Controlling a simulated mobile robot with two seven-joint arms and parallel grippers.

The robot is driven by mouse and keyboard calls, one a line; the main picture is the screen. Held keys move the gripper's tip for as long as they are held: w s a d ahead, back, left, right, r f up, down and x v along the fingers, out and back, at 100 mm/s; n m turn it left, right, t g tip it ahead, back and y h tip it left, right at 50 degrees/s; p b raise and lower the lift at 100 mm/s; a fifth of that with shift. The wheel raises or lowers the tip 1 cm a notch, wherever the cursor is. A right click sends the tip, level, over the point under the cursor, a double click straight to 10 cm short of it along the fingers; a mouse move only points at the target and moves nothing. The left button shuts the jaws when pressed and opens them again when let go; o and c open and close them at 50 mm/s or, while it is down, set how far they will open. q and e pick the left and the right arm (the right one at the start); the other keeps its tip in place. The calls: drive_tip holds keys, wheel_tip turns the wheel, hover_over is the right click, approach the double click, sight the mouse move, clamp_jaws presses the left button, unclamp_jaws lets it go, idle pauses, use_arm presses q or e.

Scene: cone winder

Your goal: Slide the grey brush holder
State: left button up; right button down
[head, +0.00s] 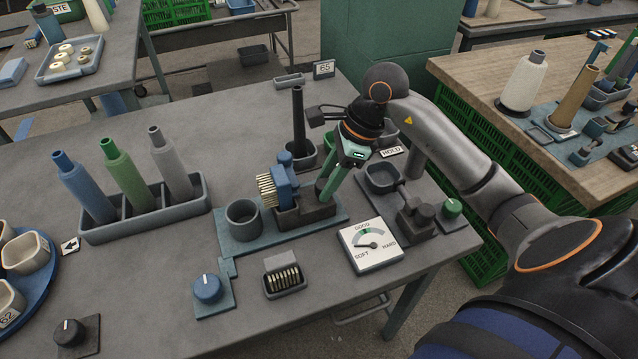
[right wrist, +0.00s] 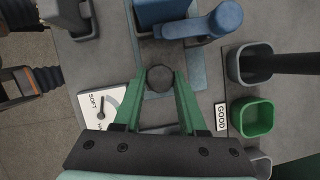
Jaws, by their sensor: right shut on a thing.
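The dark grey brush holder (head: 290,217) sits on a blue-grey base plate (head: 262,236) in the middle of the table. A blue brush (head: 284,186) with pale bristles facing left stands at it; its blue body also shows at the top of the right wrist view (right wrist: 165,10). My right gripper (head: 326,192) reaches down at the holder's right end. In the right wrist view its green fingers (right wrist: 160,80) are shut on a round dark knob (right wrist: 160,78). How the knob joins the holder is hidden. My left gripper is not in view.
A gauge (head: 371,244) marked SOFT, GOOD and HARD lies front right of the holder. A grey cup (head: 243,219) stands to its left, a blue knob (head: 207,287) in front left. A dark post (head: 298,125) rises behind. A rack (head: 146,220) holds three bobbins.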

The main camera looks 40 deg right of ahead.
drive_tip(key=shift+s+d+f+b, duration=0.1)
drive_tip(key=shift+s+d+b, duration=0.1)
drive_tip(key=shift+d, duration=0.45)
drive_tip(key=shift+s+d+f+b, duration=0.1)
drive_tip(key=shift+d+b, duration=0.1)
drive_tip(key=shift+d, duration=0.4)
drive_tip(key=shift+d+r, duration=0.2)
drive_tip(key=shift+c, duration=2.3)
unclamp_jaws()
drive_tip(key=p+v, duration=0.1)
drive_tip(key=v, duration=1.1)
drive_tip(key=shift+s+d+r, duration=0.2)
drive_tip(key=shift+d, duration=0.05)
